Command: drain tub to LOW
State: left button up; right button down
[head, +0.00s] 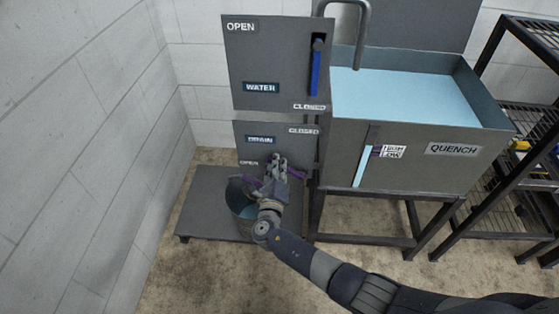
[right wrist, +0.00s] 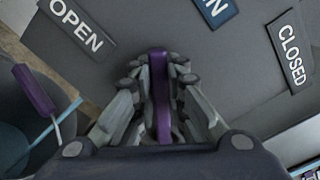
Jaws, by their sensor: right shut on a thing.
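The grey tub marked QUENCH (head: 420,165) holds light blue water (head: 400,97). On its front is a sight gauge (head: 362,166) with light blue in its lower part, next to a HIGH/LOW label (head: 392,151). The liquid's top is near the label; the exact level is too small to read. My right gripper (head: 277,162) is at the DRAIN panel (head: 290,134), shut on a purple handle (right wrist: 161,95). In the right wrist view the handle lies between the fingers, with the OPEN sign (right wrist: 76,25) on the left and CLOSED (right wrist: 291,53) on the right. My left gripper is out of view.
A WATER panel (head: 262,62) with a blue slot lever (head: 316,70) stands above. A bucket (head: 236,198) with bluish contents sits below the drain panel on a low platform (head: 200,228). A curved pipe (head: 364,30) overhangs the tub. A black rack (head: 498,70) stands right.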

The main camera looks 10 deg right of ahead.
jog(key=shift+a+f, duration=0.1)
dwell(0.4)
jog(key=c, duration=1.6)
grip_release()
jog(key=v, duration=1.2)
